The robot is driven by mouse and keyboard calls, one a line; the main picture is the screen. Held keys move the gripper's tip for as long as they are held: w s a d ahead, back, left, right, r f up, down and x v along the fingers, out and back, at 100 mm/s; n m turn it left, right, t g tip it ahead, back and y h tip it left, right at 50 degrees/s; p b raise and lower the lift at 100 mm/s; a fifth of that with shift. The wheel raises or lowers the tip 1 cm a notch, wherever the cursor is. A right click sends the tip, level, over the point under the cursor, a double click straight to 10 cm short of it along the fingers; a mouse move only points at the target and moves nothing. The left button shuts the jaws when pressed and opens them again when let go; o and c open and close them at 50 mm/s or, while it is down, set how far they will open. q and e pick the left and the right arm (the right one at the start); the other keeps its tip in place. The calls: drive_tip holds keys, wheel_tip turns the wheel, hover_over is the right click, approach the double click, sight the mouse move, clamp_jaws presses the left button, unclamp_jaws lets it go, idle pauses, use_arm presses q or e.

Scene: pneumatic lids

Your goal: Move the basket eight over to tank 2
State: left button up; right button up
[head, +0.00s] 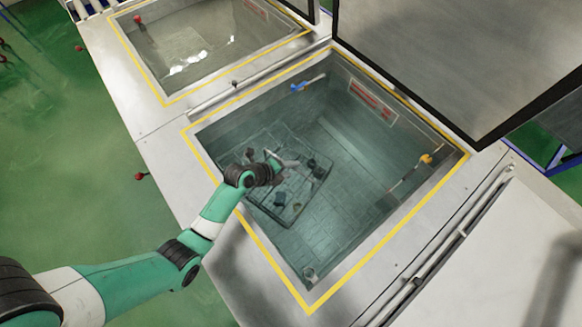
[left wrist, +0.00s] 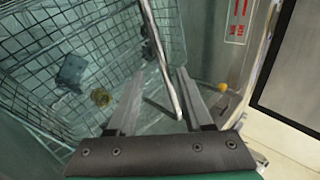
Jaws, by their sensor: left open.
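A wire-mesh basket (head: 316,188) sits low in the middle tank (head: 370,190), with several small parts in it. In the left wrist view the basket mesh (left wrist: 40,85) fills the left side, with a blue-grey part (left wrist: 72,70) and a brass-coloured part (left wrist: 101,97) inside. My left gripper (head: 283,162) reaches into the tank over the basket. Its jaws (left wrist: 162,75) are open, and a thin metal rod (left wrist: 152,35), apparently the basket's handle, runs between them. I cannot tell whether they touch it. No basket or tank number is readable. My right gripper is not in view.
Another open tank (head: 185,45) lies beyond, at the upper left. The middle tank's raised lid (head: 450,50) stands at its right. A closed lid or deck (head: 490,250) lies at the lower right. Blue (head: 300,86) and yellow (head: 427,159) fittings sit on the tank walls.

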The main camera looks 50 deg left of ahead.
use_arm(q)
drive_tip(key=d+p+v, duration=0.1)
drive_tip(key=p+v, duration=0.7)
drive_tip(key=v, duration=0.3)
drive_tip(key=shift+a+p, duration=0.3)
drive_tip(key=shift+a, duration=0.15)
wheel_tip(320, 180, up, 12)
drive_tip(key=p, duration=1.2)
drive_tip(key=shift+w, duration=0.15)
